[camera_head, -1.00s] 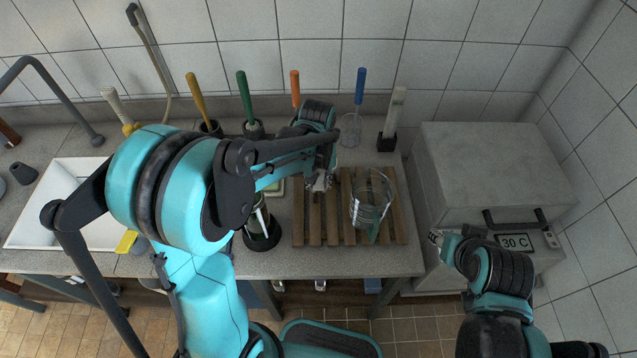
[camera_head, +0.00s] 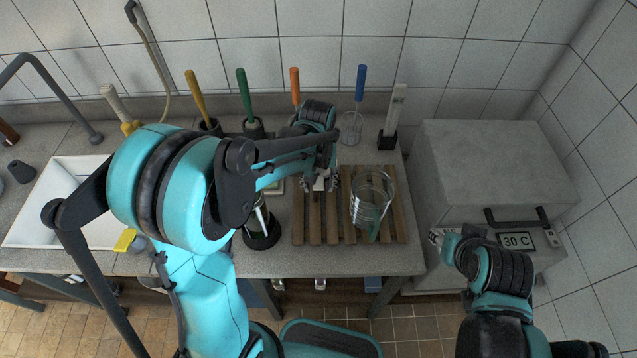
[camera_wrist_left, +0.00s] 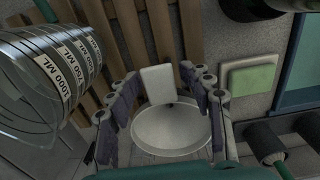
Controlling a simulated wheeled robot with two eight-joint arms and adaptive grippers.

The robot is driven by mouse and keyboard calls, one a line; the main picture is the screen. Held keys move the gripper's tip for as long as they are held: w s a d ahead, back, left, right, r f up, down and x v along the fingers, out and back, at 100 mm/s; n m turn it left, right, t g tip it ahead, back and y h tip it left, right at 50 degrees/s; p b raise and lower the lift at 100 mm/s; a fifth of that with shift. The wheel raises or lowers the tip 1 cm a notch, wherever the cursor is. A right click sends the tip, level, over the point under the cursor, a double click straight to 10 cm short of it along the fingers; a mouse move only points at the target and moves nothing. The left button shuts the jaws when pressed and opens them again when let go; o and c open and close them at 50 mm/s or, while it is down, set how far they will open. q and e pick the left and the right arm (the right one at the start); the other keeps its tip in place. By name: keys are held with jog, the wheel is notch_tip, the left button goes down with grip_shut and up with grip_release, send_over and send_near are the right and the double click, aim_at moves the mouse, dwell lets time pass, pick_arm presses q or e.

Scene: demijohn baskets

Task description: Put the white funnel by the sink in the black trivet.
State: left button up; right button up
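A white round piece with a flat tab, which looks like the funnel (camera_wrist_left: 172,130), lies between the fingers of my left gripper (camera_wrist_left: 160,100) over the wooden slats. In the head view only a small white part (camera_head: 319,184) shows below my left gripper (camera_head: 320,182); my arm hides the rest. The left fingers are spread to either side of it; I cannot tell whether they touch it. A black round stand (camera_head: 262,240), possibly the trivet, is at the counter front with a dark vessel in it. My right gripper (camera_head: 437,237) is by the grey box, its fingers unclear.
A glass beaker (camera_head: 371,200) stands on the wooden rack (camera_head: 315,225), right of my left gripper; its markings show in the wrist view. Several upright brushes and whisks line the wall. A green sponge (camera_wrist_left: 250,80) lies beside the rack. The sink (camera_head: 45,225) is at the left.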

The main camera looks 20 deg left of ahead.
pick_arm(q)
jog(key=shift+r, duration=0.1)
notch_tip(320, 180, up, 12)
dwell(0.5)
jog(key=shift+a, duration=0.1)
dwell(0.4)
jog(key=s+a+f+m+t+b, duration=0.3)
jog(key=s+f+t+b, duration=0.4)
jog(key=s, duration=0.6)
notch_tip(320, 180, down, 3)
jog(key=shift+s+a+r+b, duration=0.1)
jog(key=shift+s+a+b, duration=0.2)
jog(key=shift+b, duration=0.45)
